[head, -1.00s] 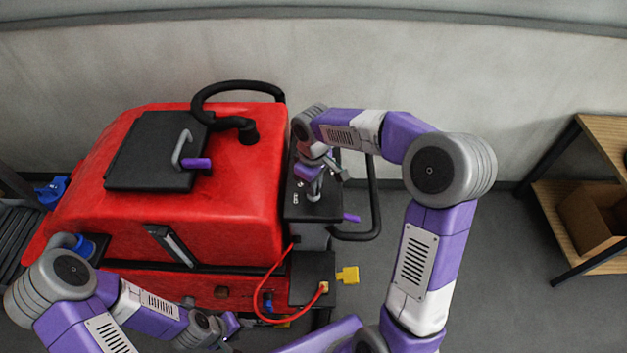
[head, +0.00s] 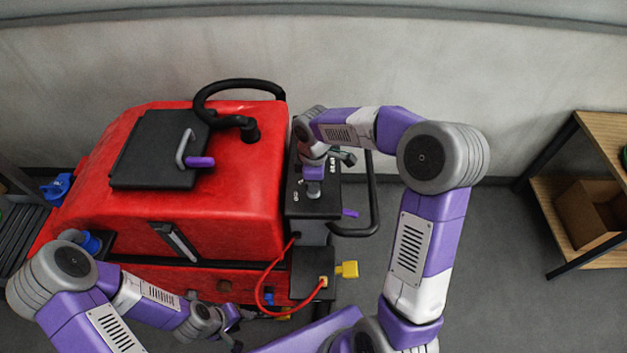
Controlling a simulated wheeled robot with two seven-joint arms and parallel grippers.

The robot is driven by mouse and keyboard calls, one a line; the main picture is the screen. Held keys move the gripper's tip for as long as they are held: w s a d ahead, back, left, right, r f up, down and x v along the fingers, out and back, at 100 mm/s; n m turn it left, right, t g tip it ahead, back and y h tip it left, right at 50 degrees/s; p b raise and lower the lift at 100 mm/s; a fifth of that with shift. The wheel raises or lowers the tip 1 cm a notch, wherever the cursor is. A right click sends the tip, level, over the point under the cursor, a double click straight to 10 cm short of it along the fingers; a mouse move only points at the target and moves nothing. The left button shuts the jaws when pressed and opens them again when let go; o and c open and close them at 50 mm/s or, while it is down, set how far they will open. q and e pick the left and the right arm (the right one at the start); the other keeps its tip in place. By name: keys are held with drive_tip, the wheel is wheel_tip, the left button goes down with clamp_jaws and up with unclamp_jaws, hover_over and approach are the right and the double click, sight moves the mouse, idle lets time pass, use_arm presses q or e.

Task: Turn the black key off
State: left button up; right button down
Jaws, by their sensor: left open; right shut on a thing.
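The red scrubber machine (head: 200,225) stands in the middle left. Its black control panel (head: 318,208) is on its right end. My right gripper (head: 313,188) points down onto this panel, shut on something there. The black key is not clearly visible; the gripper and wrist cover that spot, so I take the held thing to be the key. My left gripper (head: 235,318) is low at the machine's front side, open, with its fingers small and partly hidden, apart from the panel.
A black handle bar (head: 374,200) rises right of the panel. A red cable (head: 262,280) runs to a box with a yellow plug (head: 348,269). A black lid (head: 150,150) and hose (head: 240,85) top the machine. A wooden shelf (head: 600,140) stands right; floor between is clear.

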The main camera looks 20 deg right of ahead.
idle(0.3)
drive_tip(key=c, duration=1.1)
unclamp_jaws()
drive_tip(key=shift+c, duration=0.2)
wheel_tip(320, 180, up, 8)
drive_tip(key=shift+f, duration=0.2)
